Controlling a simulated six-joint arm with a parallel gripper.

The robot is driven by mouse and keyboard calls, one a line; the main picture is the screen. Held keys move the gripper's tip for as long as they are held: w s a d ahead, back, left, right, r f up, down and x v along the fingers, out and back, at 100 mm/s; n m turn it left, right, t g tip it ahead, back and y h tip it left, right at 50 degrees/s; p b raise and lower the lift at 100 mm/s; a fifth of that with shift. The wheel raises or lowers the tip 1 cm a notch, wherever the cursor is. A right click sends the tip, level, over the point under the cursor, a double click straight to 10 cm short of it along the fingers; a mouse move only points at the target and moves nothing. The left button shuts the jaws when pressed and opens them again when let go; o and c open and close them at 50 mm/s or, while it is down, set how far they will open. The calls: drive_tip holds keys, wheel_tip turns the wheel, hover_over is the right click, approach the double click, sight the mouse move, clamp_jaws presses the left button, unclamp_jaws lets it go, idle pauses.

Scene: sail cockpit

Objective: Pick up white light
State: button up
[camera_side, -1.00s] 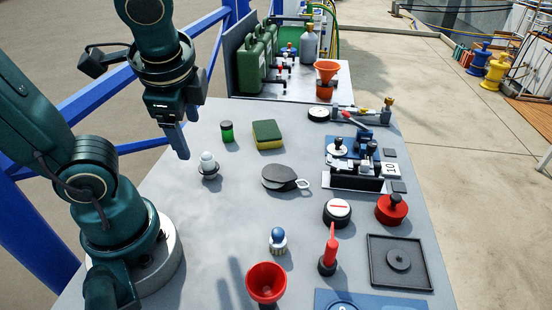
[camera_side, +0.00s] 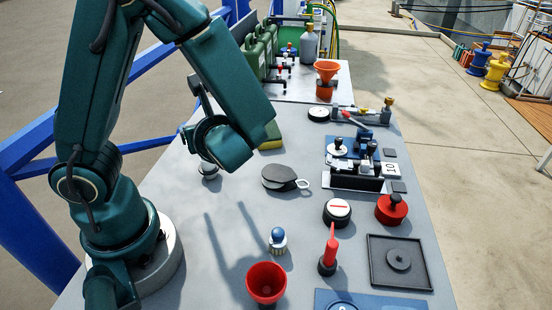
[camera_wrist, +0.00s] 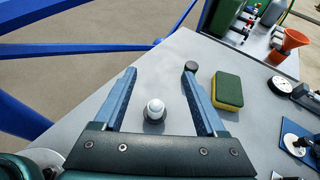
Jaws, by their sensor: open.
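The white light (camera_wrist: 154,109), a small white dome on a dark ring base, stands upright on the grey table. In the wrist view it lies between the two fingers of my gripper (camera_wrist: 160,95), which are wide apart and empty. I cannot tell from this view how far above it the fingers are. In the side view my arm hides the dome, and only the light's base (camera_side: 209,172) shows below my wrist.
Left of the light the table is bare.

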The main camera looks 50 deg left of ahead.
sight(209, 165)
wheel_tip(209, 165, down, 10)
drive_tip(key=shift+r, duration=0.1)
drive_tip(key=shift+x, duration=2.5)
drive_tip(key=shift+c, duration=0.3)
clamp_jaws()
